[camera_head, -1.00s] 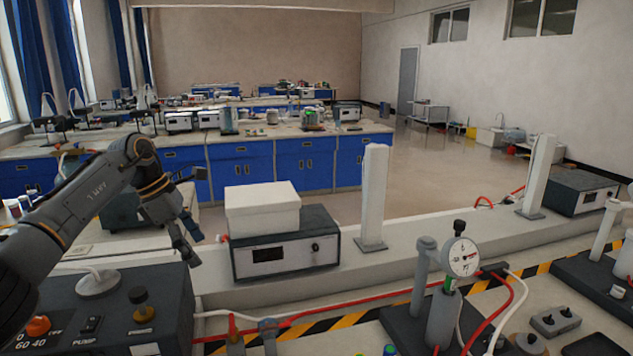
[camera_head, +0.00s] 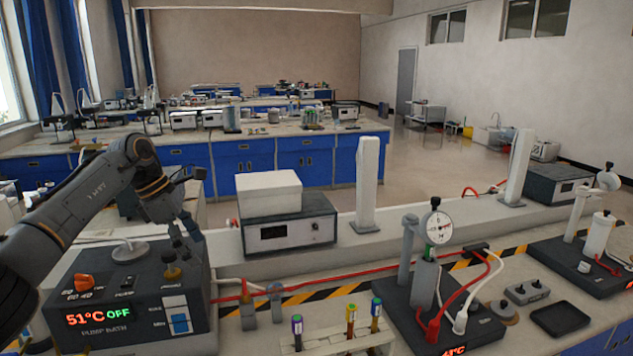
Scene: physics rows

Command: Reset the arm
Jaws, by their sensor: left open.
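My left gripper (camera_head: 187,236) is at the end of the arm that comes in from the left. It points down, is open, and nothing shows between its fingers. In the picture it is above the back right part of the pump bath (camera_head: 140,297), a dark box with an orange knob and a display reading 51°C OFF. I cannot tell its exact height over the box. My right gripper is not in view.
A white box on a dark instrument (camera_head: 290,232) stands right of the gripper. A white post (camera_head: 368,185) and a dial gauge stand (camera_head: 425,262) are further right. A rack (camera_head: 337,340) with several tubes is at the front. Red tubing crosses the bench.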

